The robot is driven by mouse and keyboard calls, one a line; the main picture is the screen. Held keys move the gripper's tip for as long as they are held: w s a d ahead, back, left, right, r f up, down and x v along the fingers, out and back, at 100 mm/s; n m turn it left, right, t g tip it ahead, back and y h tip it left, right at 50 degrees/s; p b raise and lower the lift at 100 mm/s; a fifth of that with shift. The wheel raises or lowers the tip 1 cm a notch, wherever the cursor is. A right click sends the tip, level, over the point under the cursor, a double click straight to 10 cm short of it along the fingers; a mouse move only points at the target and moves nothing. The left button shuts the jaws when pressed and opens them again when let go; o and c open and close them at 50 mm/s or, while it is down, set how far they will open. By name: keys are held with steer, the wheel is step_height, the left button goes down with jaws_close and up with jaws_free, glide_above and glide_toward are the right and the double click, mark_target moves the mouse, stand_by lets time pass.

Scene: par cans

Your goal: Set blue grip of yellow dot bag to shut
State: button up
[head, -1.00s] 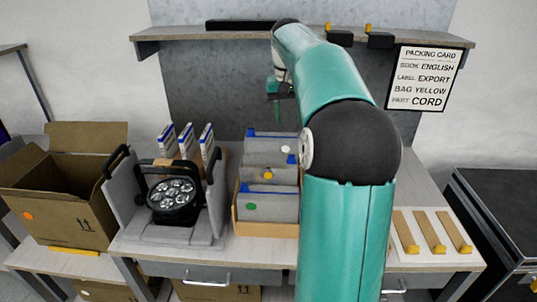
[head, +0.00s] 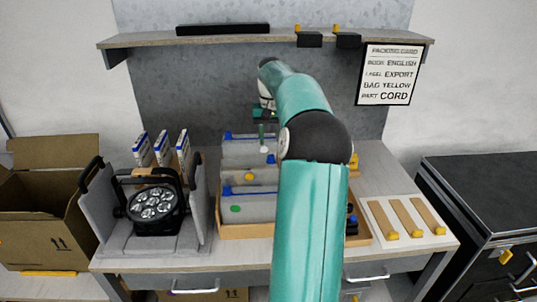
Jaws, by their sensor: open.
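The yellow dot bag (head: 262,182) is a grey pouch, the middle one of three standing in a row in a shallow cardboard tray (head: 246,231). Its yellow dot (head: 249,177) faces me. A small blue piece (head: 271,158), seemingly its blue grip, shows at the right of its top edge, partly close to my arm. My gripper (head: 264,138) is small in the head view, pointing down, open and empty, at the back of the tray near the white dot bag (head: 236,152). Its exact height above the bags cannot be told.
The green dot bag (head: 250,211) stands in front. A par can light (head: 156,205) sits in a grey holder at left, with several boxed books (head: 162,150) behind. A shelf (head: 225,40) and packing card (head: 388,74) are above. Wooden strips (head: 408,218) lie right.

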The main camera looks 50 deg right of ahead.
mark_target(271, 156)
step_height(271, 156, down, 6)
steer(key=shift+s+f, duration=0.1)
steer(key=shift+f, duration=0.25)
jaws_close()
